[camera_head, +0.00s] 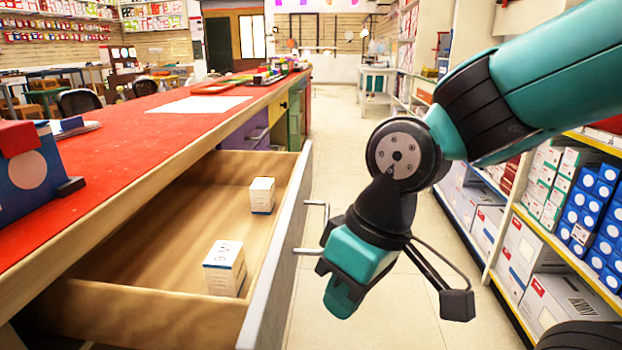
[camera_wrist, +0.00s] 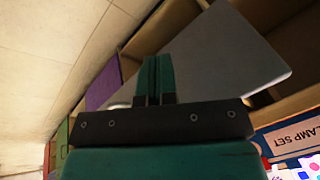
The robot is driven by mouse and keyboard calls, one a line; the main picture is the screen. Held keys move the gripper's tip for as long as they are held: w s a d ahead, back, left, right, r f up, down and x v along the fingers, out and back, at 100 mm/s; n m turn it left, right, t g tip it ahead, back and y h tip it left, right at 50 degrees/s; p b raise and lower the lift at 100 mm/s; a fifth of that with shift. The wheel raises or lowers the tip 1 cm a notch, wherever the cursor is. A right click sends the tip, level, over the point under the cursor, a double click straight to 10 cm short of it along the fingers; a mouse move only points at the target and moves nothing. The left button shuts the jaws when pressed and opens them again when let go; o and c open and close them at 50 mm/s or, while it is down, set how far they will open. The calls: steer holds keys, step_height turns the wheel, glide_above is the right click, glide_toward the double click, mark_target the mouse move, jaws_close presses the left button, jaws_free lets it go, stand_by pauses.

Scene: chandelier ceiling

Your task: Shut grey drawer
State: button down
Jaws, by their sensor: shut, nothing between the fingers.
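The grey drawer is pulled out from under the red-topped counter, and its grey front (camera_head: 278,262) faces the aisle. The metal handle (camera_head: 310,250) stands out from that front. Two small white boxes, a farther one (camera_head: 262,195) and a nearer one (camera_head: 225,268), stand inside the drawer. My gripper (camera_head: 338,304) is just right of the drawer front, close to the handle, pointing down, shut and empty. In the wrist view the closed fingers (camera_wrist: 156,62) overlap the grey front (camera_wrist: 232,50). Whether they touch it I cannot tell.
The red counter (camera_head: 180,125) runs along the left, with a purple drawer (camera_head: 245,132) and green drawers (camera_head: 297,115) farther down. Shelves of boxes (camera_head: 545,250) line the right. The pale floor aisle (camera_head: 340,150) between them is clear. A blue-and-red item (camera_head: 35,170) sits on the counter.

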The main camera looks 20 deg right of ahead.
steer(key=w+d+r+m+t+h+p, duration=0.15)
steer(key=w+d+r+m+p, duration=0.35)
steer(key=w+d+r+p, duration=0.6)
steer(key=m+t+y+p, duration=0.3)
steer(key=m+y, duration=0.3)
glide_toward(298, 235)
steer(key=shift+g, duration=0.25)
steer(key=b+x, duration=0.1)
steer(key=x, duration=0.5)
steer(key=shift+a+r, duration=0.15)
steer(key=shift+a, duration=0.1)
